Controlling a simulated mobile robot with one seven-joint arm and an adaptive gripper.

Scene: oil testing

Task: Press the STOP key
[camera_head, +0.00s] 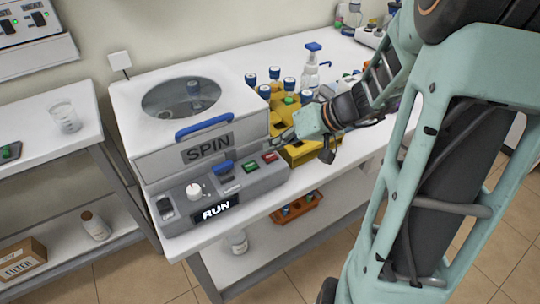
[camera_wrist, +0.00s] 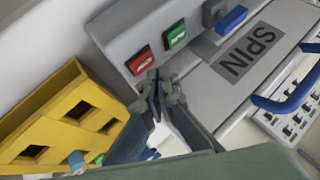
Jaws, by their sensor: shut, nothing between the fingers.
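The white centrifuge (camera_head: 180,122), marked SPIN, has a grey control panel (camera_head: 235,192) with a lit display (camera_head: 217,210) reading RUN. The red key (camera_head: 270,157), whose lettering is too small to read, sits at the panel's right end beside a green key (camera_head: 250,167). The wrist view shows the red key (camera_wrist: 140,61) and the green key (camera_wrist: 174,36). My gripper (camera_head: 284,136) is shut and empty, just behind and right of the red key. In the wrist view its fingertips (camera_wrist: 156,84) appear just below the red key; contact is not clear.
A yellow rack (camera_head: 300,152) with blue-capped bottles stands right of the centrifuge, close to my gripper.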

